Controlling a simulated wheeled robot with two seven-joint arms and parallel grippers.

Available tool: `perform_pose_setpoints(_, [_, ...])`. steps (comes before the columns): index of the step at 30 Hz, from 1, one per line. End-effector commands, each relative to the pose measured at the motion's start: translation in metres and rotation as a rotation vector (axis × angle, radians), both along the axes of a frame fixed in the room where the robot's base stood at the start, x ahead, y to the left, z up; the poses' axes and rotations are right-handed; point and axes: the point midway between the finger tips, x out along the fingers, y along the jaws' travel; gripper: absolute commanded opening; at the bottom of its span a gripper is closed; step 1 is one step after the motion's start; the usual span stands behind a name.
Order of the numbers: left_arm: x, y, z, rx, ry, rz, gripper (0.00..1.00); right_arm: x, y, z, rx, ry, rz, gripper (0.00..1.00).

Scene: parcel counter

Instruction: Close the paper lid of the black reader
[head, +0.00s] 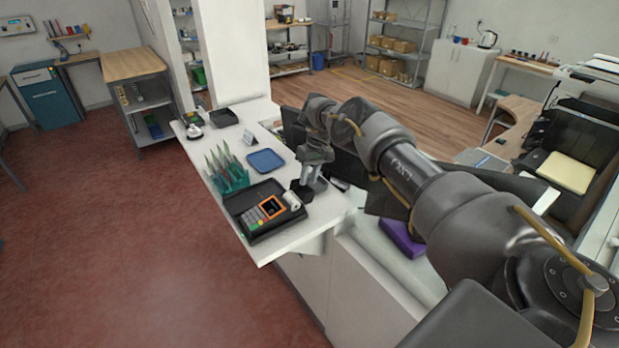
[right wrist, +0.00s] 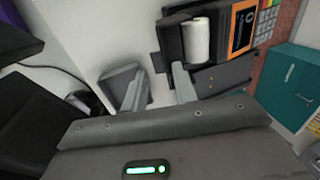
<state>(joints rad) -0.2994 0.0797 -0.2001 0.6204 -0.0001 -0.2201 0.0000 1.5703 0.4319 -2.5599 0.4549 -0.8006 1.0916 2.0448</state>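The black reader (head: 270,208) lies on the white counter, with an orange-framed screen and a keypad. A white paper roll (head: 292,200) shows uncovered at its right end, so its paper lid is open. The right wrist view shows the roll (right wrist: 197,40) in its dark compartment beside the orange screen frame (right wrist: 243,28). I cannot clearly separate the lid from the dark parts around the roll. My right gripper (head: 305,183) is just beyond the roll end. Its two fingers (right wrist: 160,90) are apart with nothing held; one finger overlaps the reader's edge in the view. My left gripper is not in view.
A green holder (head: 229,178) with several pointed items stands behind the reader. A blue tray (head: 265,161), a small sign (head: 249,139) and a black tray (head: 223,118) are farther back. A purple item (head: 402,239) lies right of the counter. The counter's front edge is close to the reader.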

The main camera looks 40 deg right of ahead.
Motion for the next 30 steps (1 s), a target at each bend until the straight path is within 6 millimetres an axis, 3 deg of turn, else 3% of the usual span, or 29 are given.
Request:
perform_pose_setpoints(1, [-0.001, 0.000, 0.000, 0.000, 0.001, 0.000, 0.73, 0.000, 0.000, 0.000, 0.000, 0.000, 0.000, 0.21])
perform_pose_setpoints(6, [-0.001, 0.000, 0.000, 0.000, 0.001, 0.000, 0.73, 0.000, 0.000, 0.000, 0.000, 0.000, 0.000, 0.00])
perform_pose_setpoints(17, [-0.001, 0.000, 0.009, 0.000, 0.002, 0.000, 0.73, 0.000, 0.004, 0.005, -0.048, 0.001, 0.002, 0.00])
perform_pose_setpoints(24, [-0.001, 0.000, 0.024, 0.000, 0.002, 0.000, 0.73, 0.001, 0.015, 0.012, -0.197, 0.006, 0.001, 0.00])
perform_pose_setpoints(30, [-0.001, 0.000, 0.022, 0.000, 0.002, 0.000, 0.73, 0.001, 0.026, 0.013, -0.348, 0.011, 0.000, 0.00])
